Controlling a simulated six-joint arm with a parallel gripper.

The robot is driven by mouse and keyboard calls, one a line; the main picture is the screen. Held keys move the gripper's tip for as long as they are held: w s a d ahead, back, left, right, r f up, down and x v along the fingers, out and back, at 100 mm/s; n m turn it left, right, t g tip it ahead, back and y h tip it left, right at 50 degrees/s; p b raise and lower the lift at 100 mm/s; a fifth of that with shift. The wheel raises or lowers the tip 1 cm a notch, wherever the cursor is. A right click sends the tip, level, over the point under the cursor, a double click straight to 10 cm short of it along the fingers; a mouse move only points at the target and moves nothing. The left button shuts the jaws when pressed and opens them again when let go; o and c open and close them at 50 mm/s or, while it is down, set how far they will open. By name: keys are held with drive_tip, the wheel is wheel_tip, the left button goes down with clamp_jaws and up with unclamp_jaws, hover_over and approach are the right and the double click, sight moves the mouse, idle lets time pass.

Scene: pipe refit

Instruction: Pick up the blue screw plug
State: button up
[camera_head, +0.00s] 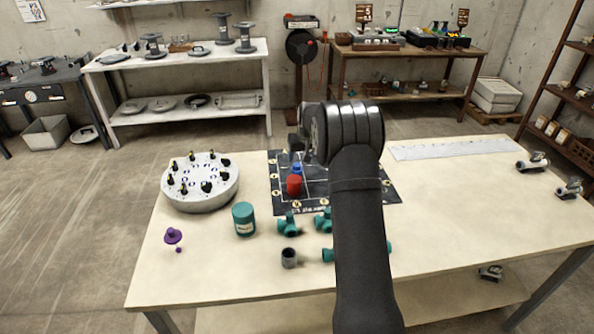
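A small blue piece (297,168), which looks like the blue screw plug, shows on the dark marked mat (277,170), directly behind a red cylinder (294,186). Its lower part is hidden by the red cylinder. My gripper (296,145) is just above and behind the blue piece in the picture, at the left of my dark wrist. The fingers are small, dark and partly covered by the wrist. I cannot tell whether they are open or shut, or whether they touch the blue piece.
A round grey holder (200,198) with several small upright parts stands at left. A teal jar (243,219), teal fittings (287,224), a grey ring (289,258) and a purple piece (173,236) lie in front. My arm hides the mat's right middle. The table's right front is clear.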

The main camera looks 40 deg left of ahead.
sight(297, 165)
drive_tip(key=x, duration=0.4)
drive_tip(key=a+f, duration=0.1)
drive_tip(key=w+a+f, duration=0.1)
drive_tip(key=f, duration=0.1)
drive_tip(key=shift+a+f, duration=0.3)
drive_tip(key=shift+w+a+f, duration=0.15)
drive_tip(key=shift+a+f, duration=0.05)
drive_tip(key=shift+f, duration=0.25)
drive_tip(key=shift+c, duration=0.4)
drive_tip(key=c, duration=1)
